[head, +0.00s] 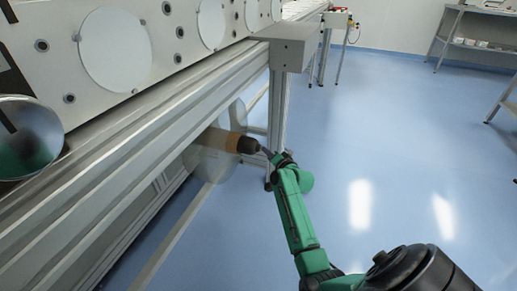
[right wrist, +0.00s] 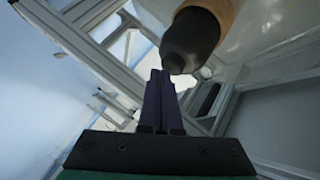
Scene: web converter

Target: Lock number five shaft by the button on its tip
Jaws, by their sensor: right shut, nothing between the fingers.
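A shaft (head: 225,141) with a tan roll and a dark tip (head: 248,145) sticks out below the machine's rail in the head view. I see no number on it. In the right wrist view the rounded dark tip (right wrist: 190,40) is close up at the top, with a tan part behind it. My right gripper (head: 266,152) is at the end of the green arm, just off the shaft's tip. Its dark fingers (right wrist: 161,78) are shut and empty, beside the tip's lower edge; I cannot tell whether they touch it. The button is not distinguishable. My left gripper is out of view.
The metal rail (head: 140,120) of the machine runs along the left, with a panel of round white discs (head: 115,50) above it. A frame post (head: 278,105) stands right behind the shaft. Blue floor (head: 390,130) is clear to the right; shelving stands far right.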

